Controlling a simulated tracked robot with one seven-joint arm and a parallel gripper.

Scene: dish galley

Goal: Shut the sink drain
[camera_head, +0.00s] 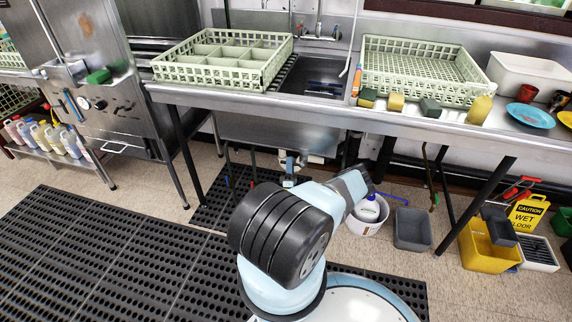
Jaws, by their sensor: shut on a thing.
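The sink basin (325,76) is set in the steel counter between two pale green dish racks. Its inside is dark, and I cannot make out a drain opening or stopper in it. Below the counter, a drain fitting (290,162) with pale pipework hangs under the sink. A small blue part (289,182) shows at its lower end, just above my arm, too small to tell what it is. My arm rises from the base in front of the sink and its large black joint covers the area below. I cannot make out my gripper; my own arm may hide it.
A dish rack (222,62) and a second rack (420,70) flank the sink. Sponges (396,102) line the counter's front. A white bucket (366,222), grey bin (412,229) and yellow mop bucket (488,250) stand right of my arm. Black mats (95,250) cover the left floor.

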